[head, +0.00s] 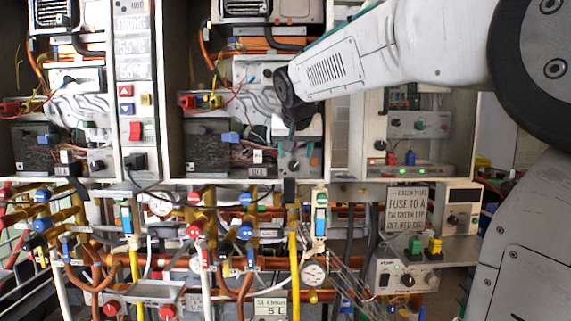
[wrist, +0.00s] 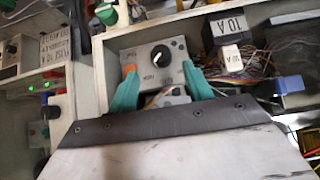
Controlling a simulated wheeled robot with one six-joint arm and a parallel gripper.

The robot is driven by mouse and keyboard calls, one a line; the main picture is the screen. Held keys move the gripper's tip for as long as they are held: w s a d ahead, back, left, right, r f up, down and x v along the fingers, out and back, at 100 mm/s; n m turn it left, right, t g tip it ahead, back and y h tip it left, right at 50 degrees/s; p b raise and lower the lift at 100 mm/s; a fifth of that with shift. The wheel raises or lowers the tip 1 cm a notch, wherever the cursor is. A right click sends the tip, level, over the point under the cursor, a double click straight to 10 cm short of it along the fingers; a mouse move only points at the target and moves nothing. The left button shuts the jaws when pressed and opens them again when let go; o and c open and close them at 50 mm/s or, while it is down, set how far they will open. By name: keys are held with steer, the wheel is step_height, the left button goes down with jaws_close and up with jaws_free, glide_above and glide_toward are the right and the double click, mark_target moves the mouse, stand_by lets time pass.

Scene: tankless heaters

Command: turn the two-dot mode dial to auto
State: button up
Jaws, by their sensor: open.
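A black round dial (wrist: 160,56) with a white pointer mark sits on a grey control box in the wrist view. The pointer slants; the small print around the dial is too blurred to read, and I cannot make out two dots. In the head view the grey box (head: 300,166) is low in the middle cabinet, just below my gripper (head: 291,127). In the wrist view the teal fingers of my gripper (wrist: 159,84) are open, one each side of the lower part of the box. Nothing is between them at the dial, which lies beyond their tips.
An orange part (wrist: 129,68) is beside the left finger. A fuse block marked 10 A (wrist: 229,27) and loose wires stand to the right. A cabinet wall (wrist: 98,60) is at the left. Pipes and valves (head: 240,230) fill the space below the cabinets.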

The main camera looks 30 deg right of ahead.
mark_target(294, 163)
steer(key=x, duration=0.5)
steer(key=shift+w+a+f, duration=0.1)
steer(key=shift+w+f, duration=0.05)
steer(key=shift+w, duration=0.05)
steer(key=c, duration=1)
